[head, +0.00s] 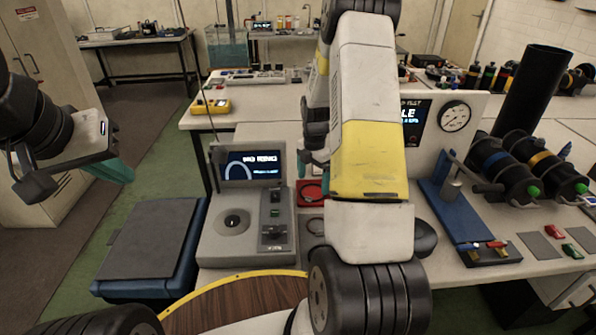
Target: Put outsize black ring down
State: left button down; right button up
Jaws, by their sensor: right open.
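My right gripper (316,172) hangs over the bench, partly hidden behind my own arm. Its teal fingers are just above a red tray (301,201) and are open. A dark ring shape (312,192) lies in the red tray, below the fingers; whether it is the outsize black ring, I cannot tell.
A blue stand (450,212), a gauge panel (455,117) and black cylinders (505,170) stand on the right. A yellow meter (211,106) sits further back. A grey-topped cart (150,240) stands left of the bench. A round wooden top (240,303) is in front.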

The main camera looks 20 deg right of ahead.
jog(key=s+a+r+m+t, duration=0.1)
jog(key=s+a+r+m, duration=0.15)
jog(key=r, duration=0.75)
jog(key=s+a+r+m+t, duration=0.1)
jog(key=s+a+r+m, duration=0.15)
jog(key=r, duration=0.65)
jog(key=s+a+r+m+t, duration=0.1)
jog(key=s+a+r+m, duration=0.2)
jog(key=s+m, duration=0.2)
jog(key=s+a+r+m+t+y, duration=0.1)
jog(key=s+a+r+m, duration=0.1)
jog(key=s+r+m, duration=0.2)
jog(key=s+a+r+m+t+y, duration=0.1)
jog(key=s+a+r+m+t, duration=0.1)
jog(key=s+m, duration=0.6)
jog(key=s+a+r, duration=0.1)
jog(key=s+r, duration=0.1)
jog(key=s, duration=0.1)
jog(key=shift+a+r, duration=0.25)
jog(key=shift+a, duration=0.1)
